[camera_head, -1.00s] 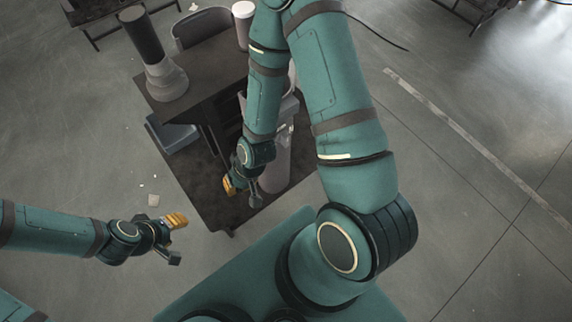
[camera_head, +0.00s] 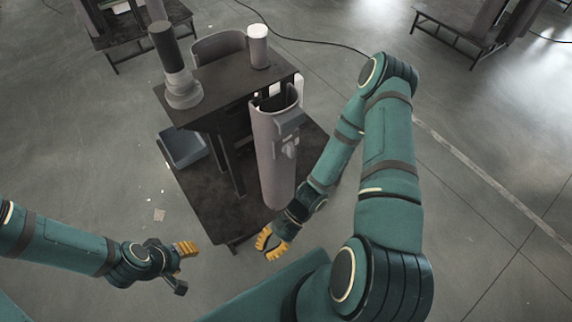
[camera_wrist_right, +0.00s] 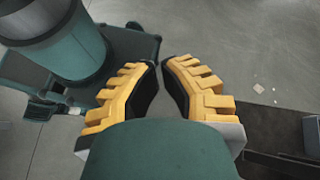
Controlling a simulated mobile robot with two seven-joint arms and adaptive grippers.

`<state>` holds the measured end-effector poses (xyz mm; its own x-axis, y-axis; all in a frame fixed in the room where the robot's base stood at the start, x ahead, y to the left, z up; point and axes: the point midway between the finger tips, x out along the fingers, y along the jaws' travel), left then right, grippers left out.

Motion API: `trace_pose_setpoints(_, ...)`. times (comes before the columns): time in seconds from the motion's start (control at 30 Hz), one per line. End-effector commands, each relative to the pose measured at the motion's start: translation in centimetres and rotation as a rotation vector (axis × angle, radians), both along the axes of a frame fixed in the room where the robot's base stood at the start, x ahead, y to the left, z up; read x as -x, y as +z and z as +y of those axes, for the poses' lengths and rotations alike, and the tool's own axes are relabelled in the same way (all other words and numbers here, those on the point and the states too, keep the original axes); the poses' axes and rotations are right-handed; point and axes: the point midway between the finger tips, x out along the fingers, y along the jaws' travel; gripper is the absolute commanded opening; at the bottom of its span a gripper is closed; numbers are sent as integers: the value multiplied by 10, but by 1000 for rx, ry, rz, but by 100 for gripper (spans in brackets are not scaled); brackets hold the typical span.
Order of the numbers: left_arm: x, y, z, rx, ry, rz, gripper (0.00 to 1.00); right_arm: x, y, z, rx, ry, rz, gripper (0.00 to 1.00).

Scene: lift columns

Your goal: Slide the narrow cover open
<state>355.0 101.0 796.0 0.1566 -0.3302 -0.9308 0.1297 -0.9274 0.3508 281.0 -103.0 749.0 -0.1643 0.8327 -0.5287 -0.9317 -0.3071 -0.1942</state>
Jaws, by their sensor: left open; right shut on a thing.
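A tall pinkish-grey column casing (camera_head: 272,165) stands on the dark low platform in the head view, its top open. A grey bracket-like piece (camera_head: 288,122) sits on its upper right side, with small light parts below it. I cannot tell which part is the narrow cover. My right gripper (camera_head: 268,246) is near the platform's front edge, below the casing and apart from it. In the right wrist view its yellow fingers (camera_wrist_right: 160,68) are drawn nearly together, and I see nothing between them. My left gripper (camera_head: 186,266) is open and empty at the lower left, away from the casing.
A dark table (camera_head: 215,90) behind the casing carries a grey pedestal with a black cylinder (camera_head: 168,48) and a white-topped canister (camera_head: 258,47). A blue-grey bin (camera_head: 183,148) is at the left. Small scraps (camera_head: 159,215) lie on the floor. Floor at the right is open.

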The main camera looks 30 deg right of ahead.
Motion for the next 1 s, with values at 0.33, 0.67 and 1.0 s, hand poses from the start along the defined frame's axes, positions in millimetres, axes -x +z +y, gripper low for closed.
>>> trace_pose_setpoints(0.33, 4, -12, 0, 2, -6, 8, 48, -104, -20, -94, -569, -1085, 37, 0)
trace_pose_setpoints(0.67, 5, -16, -1, 2, -9, 11, 48, -109, -52, -217, -657, -1681, -172, 0)
trace_pose_setpoints(1.0, 7, -20, -1, 4, -11, 15, 48, -150, -53, -217, -659, -1695, -181, 0)
